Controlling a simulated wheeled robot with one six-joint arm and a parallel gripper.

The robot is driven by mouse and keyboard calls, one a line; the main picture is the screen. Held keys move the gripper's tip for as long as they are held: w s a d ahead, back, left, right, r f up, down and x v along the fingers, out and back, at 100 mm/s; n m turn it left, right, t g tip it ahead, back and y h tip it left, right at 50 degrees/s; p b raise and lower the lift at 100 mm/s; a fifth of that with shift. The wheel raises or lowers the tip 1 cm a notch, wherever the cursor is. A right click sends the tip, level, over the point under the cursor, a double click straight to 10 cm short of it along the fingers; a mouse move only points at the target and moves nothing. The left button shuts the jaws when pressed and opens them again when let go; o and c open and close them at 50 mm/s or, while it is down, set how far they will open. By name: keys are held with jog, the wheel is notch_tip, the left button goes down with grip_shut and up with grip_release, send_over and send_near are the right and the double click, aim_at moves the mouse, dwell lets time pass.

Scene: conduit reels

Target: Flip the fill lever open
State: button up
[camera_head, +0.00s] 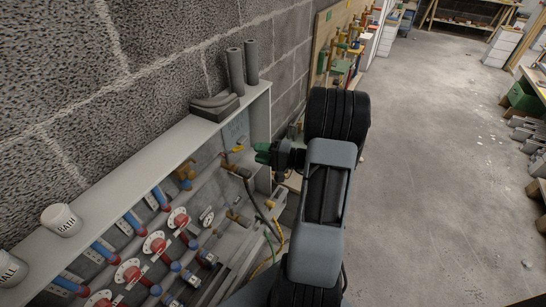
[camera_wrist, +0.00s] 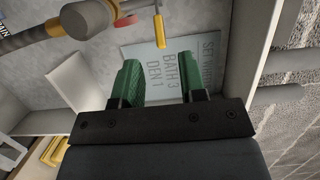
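A slim yellow lever (camera_wrist: 158,30) shows in the wrist view, just beyond my fingertips. It also shows in the head view as a small yellow piece (camera_head: 238,149) left of my gripper. No label naming a fill lever is readable. My gripper (camera_wrist: 157,82) has two green fingers, spread apart with nothing between them. In the head view the green fingers (camera_head: 263,152) are at the right end of the manifold cabinet, and the fingers' spacing is hard to see there.
A grey plate (camera_wrist: 180,60) reading "BATH 3 DEN 1" lies behind my fingers.

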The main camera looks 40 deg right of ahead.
jog(key=v, duration=0.4)
jog(key=shift+s+d, duration=0.15)
jog(key=shift+o, duration=0.3)
